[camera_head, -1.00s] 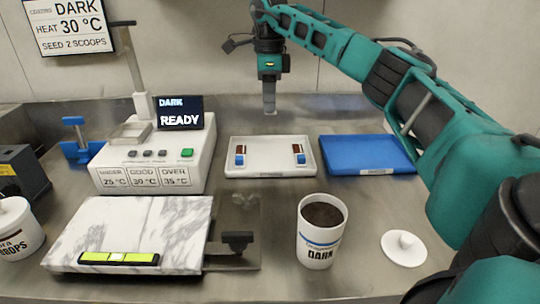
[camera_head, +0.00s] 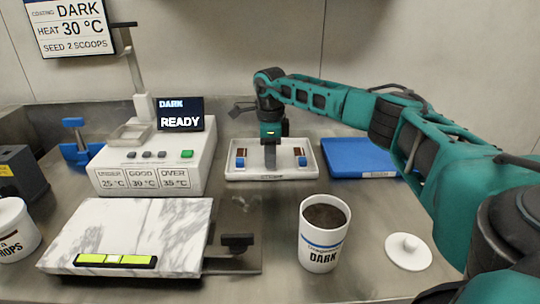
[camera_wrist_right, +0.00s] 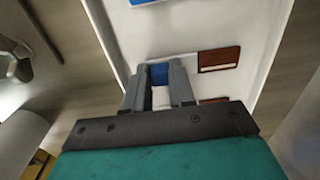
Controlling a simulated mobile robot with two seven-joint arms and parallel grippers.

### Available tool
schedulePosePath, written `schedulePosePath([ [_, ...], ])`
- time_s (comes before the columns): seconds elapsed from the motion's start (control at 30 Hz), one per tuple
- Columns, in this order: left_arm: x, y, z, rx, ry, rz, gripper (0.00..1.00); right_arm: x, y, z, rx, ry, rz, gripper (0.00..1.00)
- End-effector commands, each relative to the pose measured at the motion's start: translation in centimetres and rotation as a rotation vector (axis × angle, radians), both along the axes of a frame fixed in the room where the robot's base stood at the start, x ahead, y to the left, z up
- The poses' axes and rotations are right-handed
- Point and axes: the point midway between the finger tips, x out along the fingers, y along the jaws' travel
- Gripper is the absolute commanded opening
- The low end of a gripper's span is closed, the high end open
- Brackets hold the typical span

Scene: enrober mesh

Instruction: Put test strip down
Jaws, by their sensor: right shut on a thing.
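My right gripper (camera_head: 270,165) points down over the middle of the white tray (camera_head: 240,174), between two strips with blue grips and brown ends. One strip (camera_head: 240,160) lies at the tray's left, the other (camera_head: 301,158) at its right. In the right wrist view the fingers (camera_wrist_right: 160,88) are shut on the test strip, whose blue grip (camera_wrist_right: 160,73) shows between them. Brown patches (camera_wrist_right: 218,58) show beside the fingers over the tray. I cannot tell whether the held strip touches the tray. My left gripper is out of view.
A blue tray (camera_head: 362,158) stands right of the white one. In front are a cup labelled DARK (camera_head: 323,240), a white lid (camera_head: 407,252) and a marble slab (camera_head: 130,232). The tempering machine (camera_head: 155,165) with its READY screen stands at the left.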

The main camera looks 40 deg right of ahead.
Motion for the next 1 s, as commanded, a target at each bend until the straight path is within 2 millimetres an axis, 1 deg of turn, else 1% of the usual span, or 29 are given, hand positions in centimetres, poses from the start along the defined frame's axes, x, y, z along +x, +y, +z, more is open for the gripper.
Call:
schedulePosePath([
  [0.13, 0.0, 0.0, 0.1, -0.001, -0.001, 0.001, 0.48, 0.0, 0.0, 0.1, 0.001, -0.001, 0.0, 0.0],
  [0.27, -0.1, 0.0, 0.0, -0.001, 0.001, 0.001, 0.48, 0.0, 0.0, -0.3, 0.0, 0.0, 0.0, 0.0],
  [0.3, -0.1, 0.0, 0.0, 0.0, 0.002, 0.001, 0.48, 0.0, 0.0, -0.2, 0.0, 0.0, 0.0, 0.27],
  [0.53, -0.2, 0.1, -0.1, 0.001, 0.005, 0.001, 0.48, 0.0, 0.0, -0.2, 0.0, 0.0, 0.0, 0.49],
  [0.77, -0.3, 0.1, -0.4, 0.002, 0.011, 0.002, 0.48, 0.0, 0.0, -0.1, 0.0, 0.0, 0.0, 0.5],
  [0.83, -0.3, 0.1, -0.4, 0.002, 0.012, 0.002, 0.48, 0.0, 0.0, 0.2, 0.0, -0.001, 0.0, 0.5],
  [0.93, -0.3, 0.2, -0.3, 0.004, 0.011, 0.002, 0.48, 0.1, 0.0, 1.2, 0.0, -0.003, 0.0, 0.5],
  [1.0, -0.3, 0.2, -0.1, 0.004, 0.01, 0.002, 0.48, 0.1, 0.0, 2.5, 0.0, -0.004, 0.0, 0.5],
])
